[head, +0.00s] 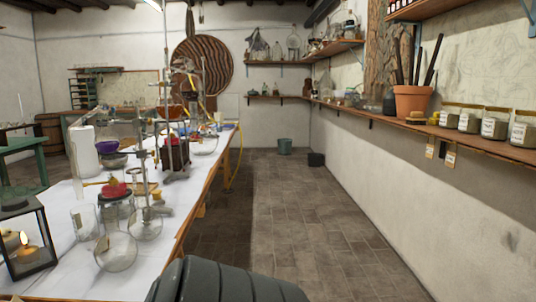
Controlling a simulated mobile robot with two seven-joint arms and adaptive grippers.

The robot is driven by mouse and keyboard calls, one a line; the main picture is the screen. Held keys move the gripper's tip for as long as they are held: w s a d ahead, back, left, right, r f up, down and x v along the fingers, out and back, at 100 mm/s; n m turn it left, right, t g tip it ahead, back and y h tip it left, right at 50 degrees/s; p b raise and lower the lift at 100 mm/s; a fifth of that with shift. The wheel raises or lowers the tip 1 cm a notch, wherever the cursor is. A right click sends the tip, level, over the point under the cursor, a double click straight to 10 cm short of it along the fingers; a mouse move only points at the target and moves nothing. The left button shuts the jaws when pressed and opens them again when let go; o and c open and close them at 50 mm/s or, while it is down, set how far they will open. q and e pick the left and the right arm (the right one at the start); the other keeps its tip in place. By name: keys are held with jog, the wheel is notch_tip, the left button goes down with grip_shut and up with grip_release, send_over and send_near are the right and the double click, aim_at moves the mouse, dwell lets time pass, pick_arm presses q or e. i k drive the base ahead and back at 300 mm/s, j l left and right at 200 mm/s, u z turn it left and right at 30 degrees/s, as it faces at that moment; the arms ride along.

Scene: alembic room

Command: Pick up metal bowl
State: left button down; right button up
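I cannot identify a metal bowl for certain. A pale, shiny bowl-shaped vessel (205,145) stands toward the far end of the white-covered table (72,262); I cannot tell if it is metal or glass. A dark purple bowl (106,146) sits farther left on the same table, near a white cylinder (83,152). Neither of my grippers shows in the head view.
Glass flasks (116,251), metal stands and a lantern (26,243) with a lit candle crowd the table. A wall shelf (470,138) holds jars and a clay pot (412,102). The tiled floor (300,215) between is clear.

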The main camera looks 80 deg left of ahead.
aim_at(115, 162)
jog(key=u, duration=3.6)
jog(key=k, duration=0.35)
jog(key=k+u, duration=0.1)
jog(key=u, duration=0.3)
jog(key=k+u, duration=0.1)
jog(key=u, duration=0.25)
jog(key=j+u, duration=0.1)
jog(key=u, duration=0.3)
jog(key=i+j+u, duration=0.1)
jog(key=u, duration=0.35)
jog(key=i+j+u, duration=0.2)
jog(key=u, duration=0.25)
jog(key=i+j+u, duration=0.1)
jog(key=u, duration=0.3)
jog(key=i+z, duration=0.2)
jog(key=i, duration=0.35)
jog(key=i+j+z, duration=0.15)
jog(key=i, duration=0.35)
jog(key=i+j+z, duration=0.2)
jog(key=i, duration=0.35)
jog(key=i+l+z, duration=0.1)
jog(key=i+z, duration=0.35)
jog(key=i, duration=0.3)
jog(key=i+j+z, duration=0.15)
jog(key=i+z, duration=0.3)
jog(key=i, duration=0.25)
